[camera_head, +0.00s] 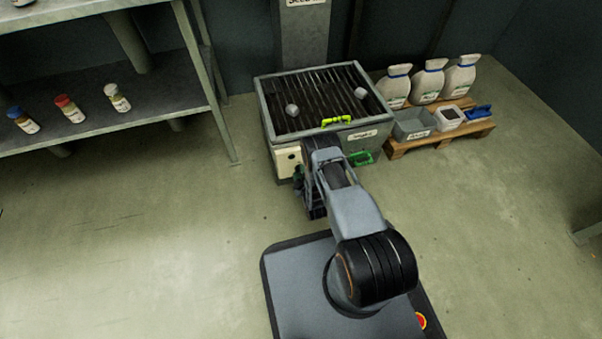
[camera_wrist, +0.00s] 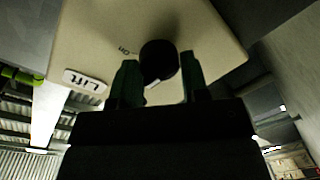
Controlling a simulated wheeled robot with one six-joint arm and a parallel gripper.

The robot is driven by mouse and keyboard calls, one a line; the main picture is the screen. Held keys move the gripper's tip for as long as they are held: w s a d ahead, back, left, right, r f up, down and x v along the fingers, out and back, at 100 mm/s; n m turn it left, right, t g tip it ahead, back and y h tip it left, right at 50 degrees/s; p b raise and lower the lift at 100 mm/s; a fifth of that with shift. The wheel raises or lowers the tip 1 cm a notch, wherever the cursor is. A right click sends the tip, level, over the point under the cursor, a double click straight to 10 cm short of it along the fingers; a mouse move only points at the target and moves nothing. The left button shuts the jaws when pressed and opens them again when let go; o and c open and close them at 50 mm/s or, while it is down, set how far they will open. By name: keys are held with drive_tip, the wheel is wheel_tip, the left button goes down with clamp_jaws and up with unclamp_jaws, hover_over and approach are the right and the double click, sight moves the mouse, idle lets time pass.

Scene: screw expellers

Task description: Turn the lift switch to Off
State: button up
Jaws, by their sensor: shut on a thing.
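The lift switch is a round black knob (camera_wrist: 158,58) on a beige panel (camera_wrist: 205,35) in the wrist view. A white label (camera_wrist: 85,81) reading "Lift" upside down sits to its left. A white mark on the knob's rim points down in the picture, between the fingers. My gripper (camera_wrist: 160,78) has its dark green fingers on either side of the knob and is shut on it. In the head view the panel (camera_head: 286,160) is on the front left of the grated bin, and my arm partly hides the gripper there.
The grated metal bin (camera_head: 268,118) carries a yellow-green handle (camera_head: 337,120) and two pale lumps on its grate. A green handle (camera_head: 361,158) is low on its front. Right of it, a wooden pallet (camera_head: 440,137) holds sacks and tubs. A shelf (camera_head: 150,108) with bottles stands left.

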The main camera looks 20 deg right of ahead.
drive_tip(key=shift+n, duration=0.5)
drive_tip(key=o, duration=0.9)
drive_tip(key=shift+s, duration=0.15)
